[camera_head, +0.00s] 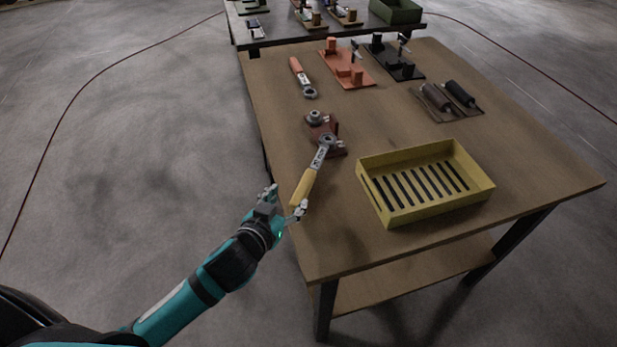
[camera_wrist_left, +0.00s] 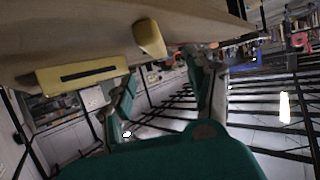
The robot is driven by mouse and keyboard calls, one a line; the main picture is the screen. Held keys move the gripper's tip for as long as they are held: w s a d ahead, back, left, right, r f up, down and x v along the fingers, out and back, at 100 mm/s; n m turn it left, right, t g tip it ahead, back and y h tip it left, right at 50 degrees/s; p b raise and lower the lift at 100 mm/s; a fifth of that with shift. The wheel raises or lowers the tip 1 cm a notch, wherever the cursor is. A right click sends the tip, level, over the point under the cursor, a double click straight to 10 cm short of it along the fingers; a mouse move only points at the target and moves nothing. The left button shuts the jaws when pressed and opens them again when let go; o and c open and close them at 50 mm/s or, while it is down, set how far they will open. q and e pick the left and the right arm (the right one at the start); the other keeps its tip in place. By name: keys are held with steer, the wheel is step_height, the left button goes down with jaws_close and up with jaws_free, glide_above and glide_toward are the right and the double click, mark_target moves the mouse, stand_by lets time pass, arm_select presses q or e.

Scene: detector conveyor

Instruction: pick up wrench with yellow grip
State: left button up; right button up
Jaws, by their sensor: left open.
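The wrench with the yellow grip (camera_head: 303,187) lies near the left edge of the table, its metal head (camera_head: 325,142) over a dark red block fixture (camera_head: 331,126). My left gripper (camera_head: 285,201) is open at the table's left edge, beside the lower end of the yellow grip. In the left wrist view the open fingers (camera_wrist_left: 166,80) show with nothing between them. The yellow grip (camera_wrist_left: 149,38) appears there above and between the fingers. Whether a finger touches it I cannot tell. My right gripper is not in view.
A yellow slotted tray (camera_head: 427,185) stands right of the wrench. A red-handled wrench (camera_head: 302,78) lies farther back. Red (camera_head: 347,68) and black (camera_head: 392,60) fixtures and dark cylinders (camera_head: 448,98) stand beyond. The wooden table (camera_head: 375,242) is bare at its near corner.

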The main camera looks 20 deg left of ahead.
mark_target(307, 179)
arm_select(q)
steer(key=x, duration=0.7)
steer(key=shift+w, duration=0.15)
steer(key=shift+w+d+f+p, duration=0.15)
steer(key=shift+w+p, duration=0.15)
steer(key=shift+w, duration=0.25)
steer(key=x, duration=0.4)
steer(key=shift+w+d, duration=0.15)
steer(key=shift+w, duration=0.1)
jaws_close()
